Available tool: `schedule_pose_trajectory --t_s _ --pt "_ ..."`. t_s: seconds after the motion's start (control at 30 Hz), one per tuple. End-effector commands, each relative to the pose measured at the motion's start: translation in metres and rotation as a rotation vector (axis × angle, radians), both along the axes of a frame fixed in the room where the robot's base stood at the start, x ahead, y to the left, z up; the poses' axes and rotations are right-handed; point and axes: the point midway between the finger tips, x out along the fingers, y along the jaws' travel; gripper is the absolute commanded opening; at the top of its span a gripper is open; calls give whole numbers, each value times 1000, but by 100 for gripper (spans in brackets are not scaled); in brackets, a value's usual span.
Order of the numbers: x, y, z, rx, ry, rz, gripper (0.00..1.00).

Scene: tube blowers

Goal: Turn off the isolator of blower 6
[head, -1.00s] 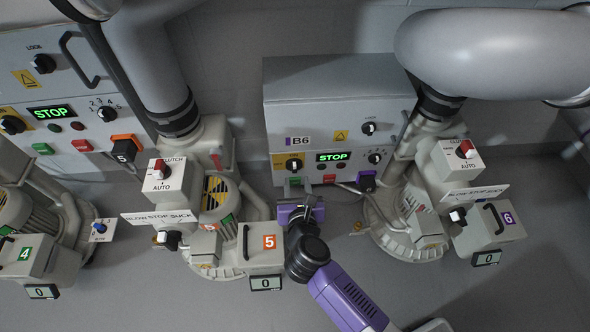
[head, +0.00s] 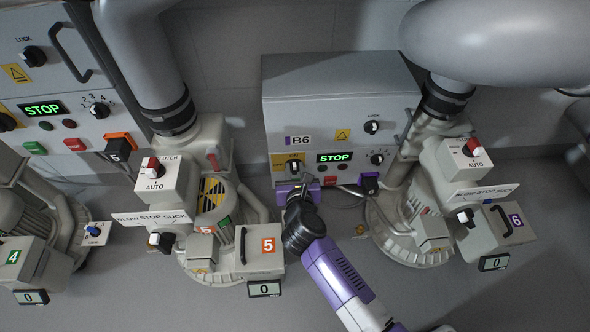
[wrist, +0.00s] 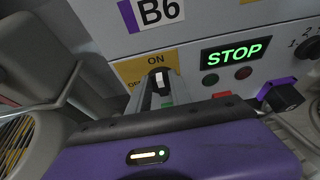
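The B6 control cabinet (head: 340,115) stands behind my gripper. Its isolator is a black knob with a white mark on a yellow plate (head: 280,161), at the left of the front panel. In the wrist view the isolator knob (wrist: 161,80) shows between my fingertips, its white mark pointing up toward ON. A second label at the plate's left is partly hidden. My gripper (head: 298,184) is in front of the isolator with its fingers apart, one on each side of the knob; I cannot tell whether they touch it. The gripper body hides the lower panel in the wrist view.
The B6 display (head: 335,157) reads STOP in green. A red button (head: 330,181) and a purple-tagged black padlock-like block (head: 369,184) sit right of the gripper. Blower 6 (head: 490,240) stands right, blower 5 (head: 262,250) close on the left of my arm.

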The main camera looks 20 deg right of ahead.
Motion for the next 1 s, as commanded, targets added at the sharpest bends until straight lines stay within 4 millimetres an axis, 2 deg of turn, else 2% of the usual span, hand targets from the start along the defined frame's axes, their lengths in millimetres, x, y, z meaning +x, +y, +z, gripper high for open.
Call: schedule_pose_trajectory --t_s 0.03,0.1,0.57,1.0 --pt "0 0 0 0 0 0 13" --pt "0 0 0 0 0 0 0" --pt "1 2 2 -48 17 0 0" --pt "4 13 0 -368 119 2 0"
